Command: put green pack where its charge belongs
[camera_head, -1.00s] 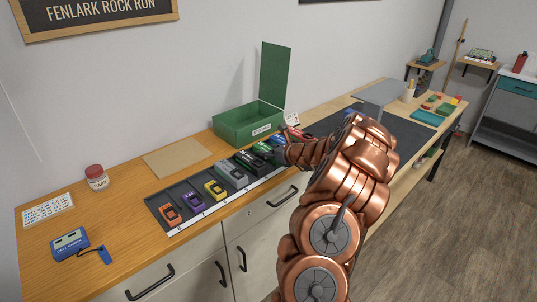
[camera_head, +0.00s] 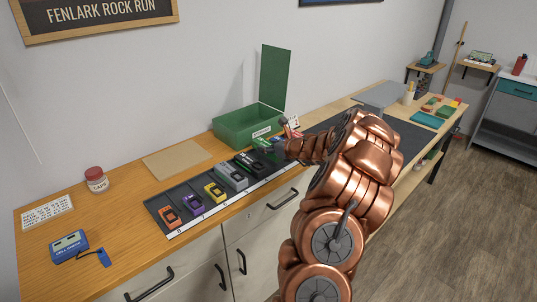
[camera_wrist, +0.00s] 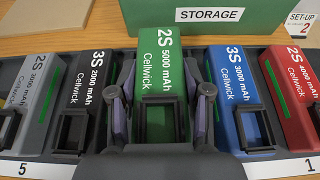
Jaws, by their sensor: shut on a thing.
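The green pack (camera_wrist: 160,65) is marked 2S, 5000 mAh, Cellwick. My gripper (camera_wrist: 160,100) is shut on it, with one finger on each side of its handle. The pack appears raised above its neighbours in the wrist view, its far end overlapping the front of the green storage box (camera_wrist: 200,14). In the head view the green pack (camera_head: 266,145) shows beside my gripper, partly hidden by the arm. The box (camera_head: 235,130) stands behind the rack with its lid up and a STORAGE label; its inside is mostly hidden.
The rack (camera_head: 158,205) holds orange, purple, yellow, grey and black packs left of the green one. Blue (camera_wrist: 238,85) and red (camera_wrist: 295,85) packs stand to its right. A blue device (camera_head: 69,246) lies far left. A tan board (camera_head: 177,158) lies beside the box.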

